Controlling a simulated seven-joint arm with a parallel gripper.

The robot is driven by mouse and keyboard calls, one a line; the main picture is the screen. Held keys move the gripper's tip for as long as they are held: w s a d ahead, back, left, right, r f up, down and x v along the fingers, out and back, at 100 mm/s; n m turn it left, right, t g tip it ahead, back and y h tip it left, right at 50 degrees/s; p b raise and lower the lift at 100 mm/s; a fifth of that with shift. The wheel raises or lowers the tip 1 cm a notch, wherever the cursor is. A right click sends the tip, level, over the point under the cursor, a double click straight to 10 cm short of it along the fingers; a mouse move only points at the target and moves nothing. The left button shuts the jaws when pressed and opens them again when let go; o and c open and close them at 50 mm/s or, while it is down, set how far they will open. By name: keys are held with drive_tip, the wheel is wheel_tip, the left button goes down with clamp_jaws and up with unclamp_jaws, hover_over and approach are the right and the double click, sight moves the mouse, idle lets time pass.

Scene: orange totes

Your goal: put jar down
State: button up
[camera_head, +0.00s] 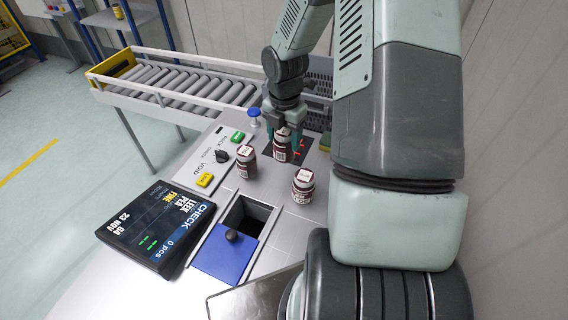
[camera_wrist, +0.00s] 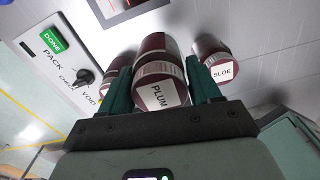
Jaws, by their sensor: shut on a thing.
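My gripper (camera_head: 286,143) is shut on a dark red jar (camera_head: 281,146), held beside or over the dark square panel with red marks (camera_head: 306,148). In the wrist view this jar (camera_wrist: 160,82) has a white lid label reading PLUM and sits between my green fingers. I cannot tell whether its base touches the surface. A second jar labelled SLOE (camera_wrist: 214,62) stands to the right in the wrist view. In the head view two other jars stand on the worktop, one at the left (camera_head: 246,162) and one nearer the front (camera_head: 303,186).
A control panel (camera_head: 219,160) with a green DONE button, black knob and yellow button lies left of the jars. A display (camera_head: 157,226) and a blue lid (camera_head: 225,254) beside an open bin are nearer the front. A roller conveyor (camera_head: 180,88) runs behind.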

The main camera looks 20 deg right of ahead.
sight(284, 156)
wheel_tip(284, 156, down, 8)
drive_tip(key=shift+r, duration=0.25)
drive_tip(key=shift+f, duration=0.1)
drive_tip(key=o, duration=1.3)
drive_tip(key=shift+o, duration=0.2)
wheel_tip(284, 156, up, 12)
drive_tip(key=shift+r, duration=0.1)
